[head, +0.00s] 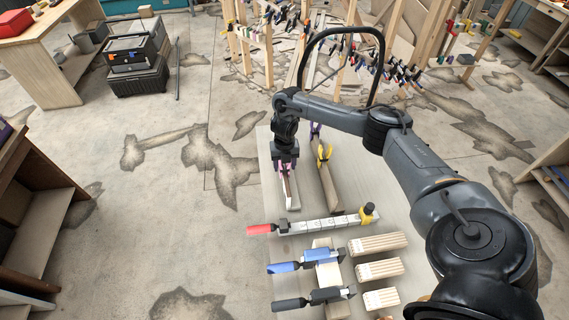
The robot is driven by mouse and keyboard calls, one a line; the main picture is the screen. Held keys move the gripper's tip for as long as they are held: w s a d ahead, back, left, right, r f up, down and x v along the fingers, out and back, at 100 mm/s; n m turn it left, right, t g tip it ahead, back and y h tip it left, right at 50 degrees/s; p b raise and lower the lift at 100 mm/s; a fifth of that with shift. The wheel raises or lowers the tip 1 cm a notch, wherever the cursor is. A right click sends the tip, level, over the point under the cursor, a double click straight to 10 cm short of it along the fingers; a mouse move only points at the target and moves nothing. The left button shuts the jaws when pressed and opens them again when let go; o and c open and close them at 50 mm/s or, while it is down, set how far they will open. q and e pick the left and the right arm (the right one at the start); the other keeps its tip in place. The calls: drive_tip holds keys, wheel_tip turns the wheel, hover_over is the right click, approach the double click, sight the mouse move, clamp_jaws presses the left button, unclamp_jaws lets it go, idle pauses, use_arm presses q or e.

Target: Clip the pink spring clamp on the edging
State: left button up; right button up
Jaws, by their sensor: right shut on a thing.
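My right gripper (286,166) points down at the left side of the work board (385,215). It is shut on the pink spring clamp (291,187), of which only small pink parts show under and beside the fingers. The clamp is at a pale narrow strip, seemingly the edging (293,201); I cannot tell whether its jaws grip the strip. The gripper hides most of the clamp and the strip's far end. My left gripper is not in view.
A yellow spring clamp (324,153) and a purple one (315,129) are at a second strip (329,188) just right. A red-handled bar clamp (310,225), blue (305,262) and black (310,298) clamps and wood blocks (378,243) lie nearer. A clamp-hung wooden frame (267,45) stands behind.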

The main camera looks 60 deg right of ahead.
idle(0.3)
drive_tip(key=shift+f, duration=0.15)
drive_tip(key=shift+f+b, duration=0.3)
drive_tip(key=shift+f, duration=0.1)
drive_tip(key=o, duration=1.3)
drive_tip(key=shift+o, duration=0.2)
drive_tip(key=shift+r, duration=0.1)
